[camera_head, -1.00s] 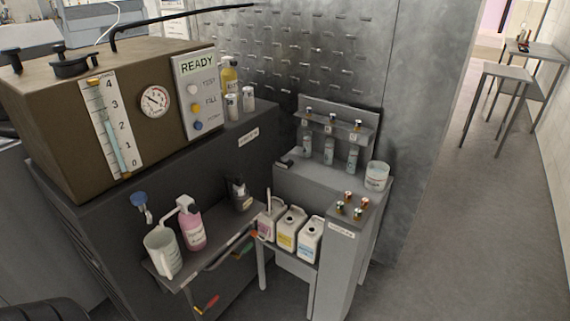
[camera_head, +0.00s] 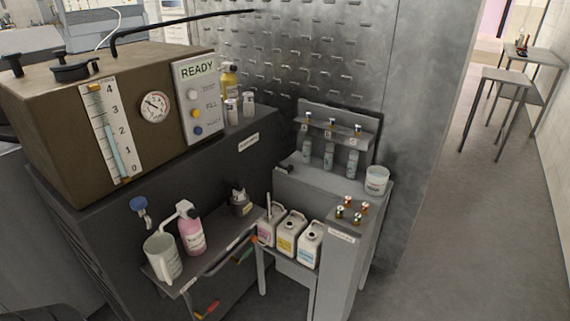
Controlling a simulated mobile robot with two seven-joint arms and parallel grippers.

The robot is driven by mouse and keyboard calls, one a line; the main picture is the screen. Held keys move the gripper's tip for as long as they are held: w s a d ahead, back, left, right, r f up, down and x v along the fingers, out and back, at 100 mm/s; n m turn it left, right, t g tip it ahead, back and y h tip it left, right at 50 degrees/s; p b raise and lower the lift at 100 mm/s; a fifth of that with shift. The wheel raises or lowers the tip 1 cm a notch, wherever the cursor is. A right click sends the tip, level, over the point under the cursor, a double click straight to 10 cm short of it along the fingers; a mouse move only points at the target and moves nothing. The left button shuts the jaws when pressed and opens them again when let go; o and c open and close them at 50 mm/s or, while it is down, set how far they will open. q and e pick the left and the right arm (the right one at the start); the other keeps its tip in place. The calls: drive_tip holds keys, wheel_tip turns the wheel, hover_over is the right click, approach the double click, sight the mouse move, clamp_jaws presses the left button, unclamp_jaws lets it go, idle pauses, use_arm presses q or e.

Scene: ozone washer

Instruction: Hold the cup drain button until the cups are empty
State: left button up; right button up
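The brown washer box (camera_head: 110,110) stands at the left. Its white panel (camera_head: 196,97) reads READY and has a white, a yellow and a blue button in a column. The blue button (camera_head: 197,130) is lowest; its label is too small to read. A level tube (camera_head: 112,138) with a scale up to 4 and a round dial (camera_head: 154,107) are on the box front. Two small white cylinders (camera_head: 231,112) stand right of the panel; I cannot tell whether they are the cups. No gripper shows, and nothing touches the buttons.
A white pitcher (camera_head: 162,258), a pink bottle (camera_head: 191,232) and a small dark container (camera_head: 241,203) stand on the low shelf. Several white jugs (camera_head: 288,236) sit right of it. A tub (camera_head: 376,180) stands on the grey stand.

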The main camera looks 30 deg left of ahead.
use_arm(q)
clamp_jaws()
idle(1.3)
